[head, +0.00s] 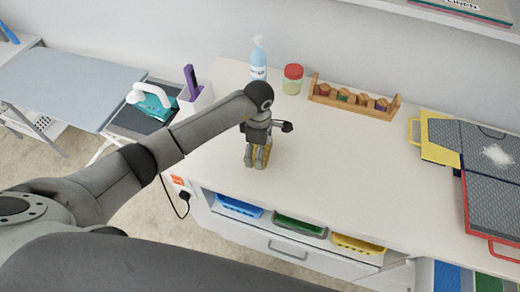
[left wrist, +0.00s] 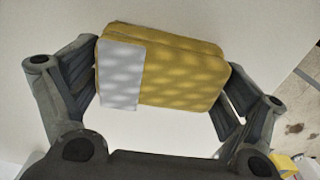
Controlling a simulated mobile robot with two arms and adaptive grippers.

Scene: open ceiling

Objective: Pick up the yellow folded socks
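The yellow folded socks (left wrist: 175,70), a thick bundle with a pale grey patch at one end, fill the space between the two fingers of my left gripper (left wrist: 160,85). The fingers are spread about as wide as the socks, one at each end. I cannot tell whether both press on them. In the head view my left gripper (head: 257,160) points down at the white table near its left end. Only a little yellow of the socks (head: 267,153) shows there beside the fingers. My right gripper is not in view.
On the white table (head: 330,180), a spray bottle (head: 258,62), a red-lidded jar (head: 292,79) and a wooden rack (head: 353,100) stand behind the gripper. The middle of the table is clear. Coloured bins (head: 300,226) sit below its front edge.

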